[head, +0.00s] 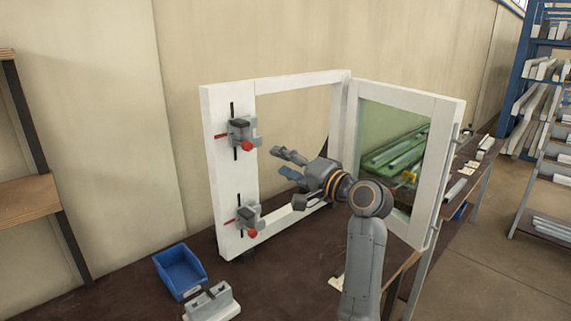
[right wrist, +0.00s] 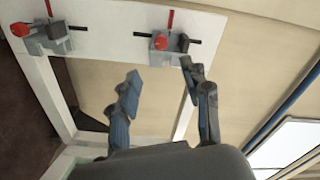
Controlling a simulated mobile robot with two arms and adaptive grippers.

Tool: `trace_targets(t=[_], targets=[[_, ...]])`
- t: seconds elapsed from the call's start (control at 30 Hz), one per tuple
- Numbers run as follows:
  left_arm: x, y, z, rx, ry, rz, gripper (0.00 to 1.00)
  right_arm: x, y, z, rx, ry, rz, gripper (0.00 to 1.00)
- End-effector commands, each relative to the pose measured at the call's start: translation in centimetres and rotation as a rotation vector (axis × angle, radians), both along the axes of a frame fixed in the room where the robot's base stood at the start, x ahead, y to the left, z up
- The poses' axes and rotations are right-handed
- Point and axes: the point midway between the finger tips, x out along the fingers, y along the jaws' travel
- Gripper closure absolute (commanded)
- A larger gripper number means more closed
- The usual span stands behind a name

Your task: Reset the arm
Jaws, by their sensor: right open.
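A white profile frame (head: 228,170) stands upright on the dark bench. An upper clamp (head: 242,132) and a lower clamp (head: 244,216), grey with red knobs and black bars, are fixed on its left post. My right gripper (head: 279,162) is open and empty, right of the post and between the clamps in height. A gap shows between its fingertips and the upper clamp. In the right wrist view, my spread fingers (right wrist: 160,70) point toward the white post, with one clamp (right wrist: 168,42) beyond them and another (right wrist: 50,36) further left. My left gripper is not in view.
A white-framed glazed panel (head: 400,150) stands open to the right of the frame, close to my right arm. A blue bin (head: 180,270) and a grey block-like fixture (head: 212,302) stand at the bench front left. Shelving (head: 545,120) is at the far right.

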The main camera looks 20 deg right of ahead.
Motion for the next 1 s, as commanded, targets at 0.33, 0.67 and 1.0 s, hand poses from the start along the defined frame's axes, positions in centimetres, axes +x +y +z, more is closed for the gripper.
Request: trace_targets(t=[0.33,0.67,1.0], targets=[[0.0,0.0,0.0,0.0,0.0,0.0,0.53,0.0,0.0,0.0,0.0,0.0,-0.001,0.53],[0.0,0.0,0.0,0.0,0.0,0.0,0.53,-3.6,1.7,-12.1,-0.286,0.199,0.0,0.53],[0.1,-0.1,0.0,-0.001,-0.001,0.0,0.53,-19.6,4.7,-31.9,-0.865,0.572,0.194,0.53]])
